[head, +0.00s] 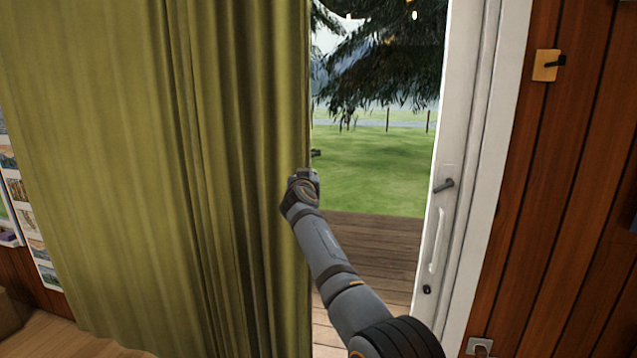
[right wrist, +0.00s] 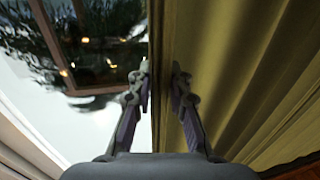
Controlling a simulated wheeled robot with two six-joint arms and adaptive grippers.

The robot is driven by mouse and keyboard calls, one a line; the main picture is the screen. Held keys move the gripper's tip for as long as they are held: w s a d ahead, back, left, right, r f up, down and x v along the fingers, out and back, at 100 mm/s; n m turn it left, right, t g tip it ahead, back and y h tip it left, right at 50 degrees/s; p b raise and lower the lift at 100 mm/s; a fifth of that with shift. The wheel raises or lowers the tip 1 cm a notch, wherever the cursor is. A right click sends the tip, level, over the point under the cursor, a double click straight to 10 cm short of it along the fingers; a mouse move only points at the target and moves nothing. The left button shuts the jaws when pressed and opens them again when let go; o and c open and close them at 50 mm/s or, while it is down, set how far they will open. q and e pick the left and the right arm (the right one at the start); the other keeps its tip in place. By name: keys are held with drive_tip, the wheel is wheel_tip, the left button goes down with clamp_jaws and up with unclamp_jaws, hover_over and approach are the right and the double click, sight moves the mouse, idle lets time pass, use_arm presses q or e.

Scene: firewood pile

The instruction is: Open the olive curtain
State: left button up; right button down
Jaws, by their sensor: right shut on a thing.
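The olive curtain (head: 120,150) hangs in folds over the left and middle of the head view. Its right edge lies partway across the doorway, leaving a gap to its right. My right gripper (head: 314,155) is at that edge, at about mid-height of the picture. In the right wrist view, the gripper's two fingers (right wrist: 162,72) stand either side of the edge of the curtain (right wrist: 245,75), shut on it. The fingertips are mostly hidden behind the wrist in the head view. My left gripper is in neither view.
Right of the curtain is a white-framed glass door (head: 447,190) with a handle (head: 443,184). A wooden deck (head: 385,235) and grass (head: 385,165) show outside. A wood-plank wall (head: 560,180) stands at the right. Pictures (head: 25,220) hang at the far left.

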drive_tip(key=shift+a, duration=0.35)
drive_tip(key=c, duration=1.2)
unclamp_jaws()
